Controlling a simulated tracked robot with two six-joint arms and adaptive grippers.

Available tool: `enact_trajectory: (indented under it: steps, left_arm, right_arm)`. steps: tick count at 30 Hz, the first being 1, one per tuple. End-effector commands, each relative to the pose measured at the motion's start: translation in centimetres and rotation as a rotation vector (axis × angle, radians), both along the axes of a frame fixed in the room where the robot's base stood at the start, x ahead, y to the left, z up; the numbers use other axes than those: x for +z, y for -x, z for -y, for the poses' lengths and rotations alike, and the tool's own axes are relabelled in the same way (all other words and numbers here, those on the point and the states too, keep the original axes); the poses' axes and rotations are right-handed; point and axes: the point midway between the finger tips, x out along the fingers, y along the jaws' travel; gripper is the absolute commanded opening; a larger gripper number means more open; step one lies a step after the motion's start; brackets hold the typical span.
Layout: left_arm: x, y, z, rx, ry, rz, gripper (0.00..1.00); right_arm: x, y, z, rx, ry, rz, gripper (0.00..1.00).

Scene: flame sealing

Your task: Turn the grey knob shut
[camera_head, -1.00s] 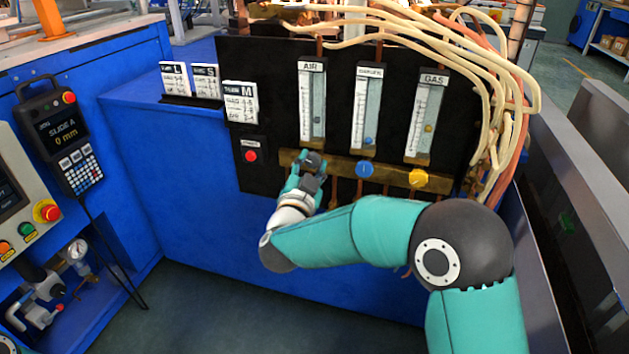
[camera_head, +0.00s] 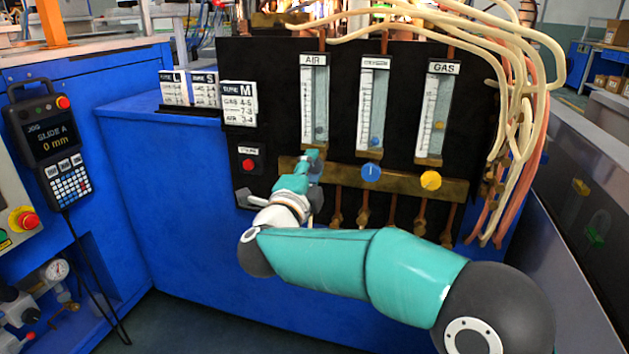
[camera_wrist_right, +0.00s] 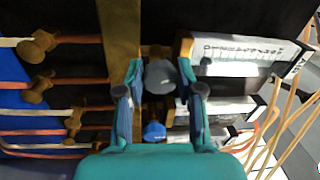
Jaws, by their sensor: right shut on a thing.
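The grey knob (camera_wrist_right: 160,76) sits on the brass bar under the AIR flow tube (camera_head: 314,100). In the right wrist view it shows between the two fingertips of my right gripper (camera_wrist_right: 160,92). The gripper is shut on it, one finger on each side. In the head view my right gripper (camera_head: 313,166) reaches up to the panel from below and largely hides the knob. The dark float in the AIR tube sits near the bottom of its scale. My left gripper is out of view.
The blue knob (camera_head: 371,172) and yellow knob (camera_head: 431,180) sit to the right on the same brass bar (camera_head: 400,182). A red button (camera_head: 248,165) is left of the gripper. Pale hoses (camera_head: 548,75) hang at the panel's right. Cards (camera_head: 239,103) stand at upper left.

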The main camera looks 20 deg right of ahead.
Motion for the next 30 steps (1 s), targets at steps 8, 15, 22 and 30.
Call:
enact_trajectory:
  steps: [8,15,22,30]
  left_arm:
    - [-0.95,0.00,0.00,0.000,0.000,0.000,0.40]
    - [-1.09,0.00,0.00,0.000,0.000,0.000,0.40]
    - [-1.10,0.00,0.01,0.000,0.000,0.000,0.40]
    - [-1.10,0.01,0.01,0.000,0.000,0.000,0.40]
  right_arm:
    - [-0.47,0.12,0.30,-0.012,-0.133,0.079,0.01]
    - [-0.39,0.10,0.33,-0.013,-0.179,0.110,0.01]
    - [-0.39,0.10,0.36,-0.013,-0.184,0.115,0.01]
    - [-0.41,0.09,0.35,-0.013,-0.184,0.113,0.49]
